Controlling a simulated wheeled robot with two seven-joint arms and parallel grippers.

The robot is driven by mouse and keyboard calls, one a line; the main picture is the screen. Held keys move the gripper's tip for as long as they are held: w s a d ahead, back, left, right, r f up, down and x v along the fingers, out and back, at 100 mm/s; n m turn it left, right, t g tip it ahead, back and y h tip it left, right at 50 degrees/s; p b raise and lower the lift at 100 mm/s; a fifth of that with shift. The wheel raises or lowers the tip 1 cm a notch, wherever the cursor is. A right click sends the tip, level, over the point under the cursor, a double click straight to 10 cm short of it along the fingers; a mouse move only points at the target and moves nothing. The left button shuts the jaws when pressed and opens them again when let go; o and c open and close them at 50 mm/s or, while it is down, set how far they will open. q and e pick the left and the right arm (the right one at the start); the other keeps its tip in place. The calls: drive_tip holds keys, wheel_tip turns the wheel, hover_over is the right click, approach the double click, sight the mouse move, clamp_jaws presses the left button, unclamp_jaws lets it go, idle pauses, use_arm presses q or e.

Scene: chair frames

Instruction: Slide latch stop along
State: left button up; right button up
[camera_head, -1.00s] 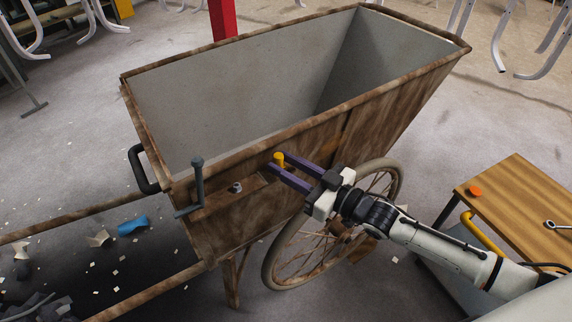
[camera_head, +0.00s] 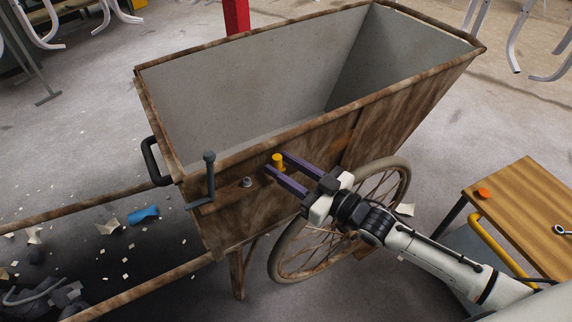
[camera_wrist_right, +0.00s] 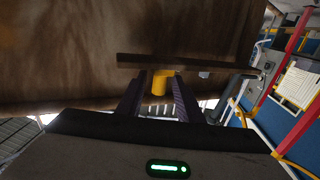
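The yellow latch stop (camera_head: 278,160), a short upright peg, stands at the wooden ledge on the cart's near side. My right gripper (camera_head: 279,163) reaches in from the right, its two purple fingers on either side of the peg and seemingly shut on it. The right wrist view shows the peg (camera_wrist_right: 163,84) between the fingertips (camera_wrist_right: 161,88), with little or no gap beside it. A dark grey upright lever (camera_head: 210,175) stands on the same ledge, left of the stop. A round metal bolt (camera_head: 247,182) sits between them. My left gripper is not in view.
The brown cart (camera_head: 225,225) has a deep, empty grey bin and a spoked wheel (camera_head: 390,185) below my right arm. A wooden table (camera_head: 530,205) with an orange disc (camera_head: 484,193) stands at the right. Scraps litter the floor at lower left.

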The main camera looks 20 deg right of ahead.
drive_tip(key=v, duration=1)
drive_tip(key=shift+s, duration=0.1)
idle(0.5)
drive_tip(key=s+a+f+m+g+h, duration=0.3)
drive_tip(key=s+f+g+h, duration=0.3)
drive_tip(key=s+f, duration=1.1)
wheel_tip(320, 180, down, 3)
drive_tip(key=shift+f+m+h, duration=0.1)
drive_tip(key=shift+m+h, duration=0.6)
drive_tip(key=shift+m, duration=0.1)
drive_tip(key=shift+w, duration=0.1)
drive_tip(key=shift+c, duration=0.5)
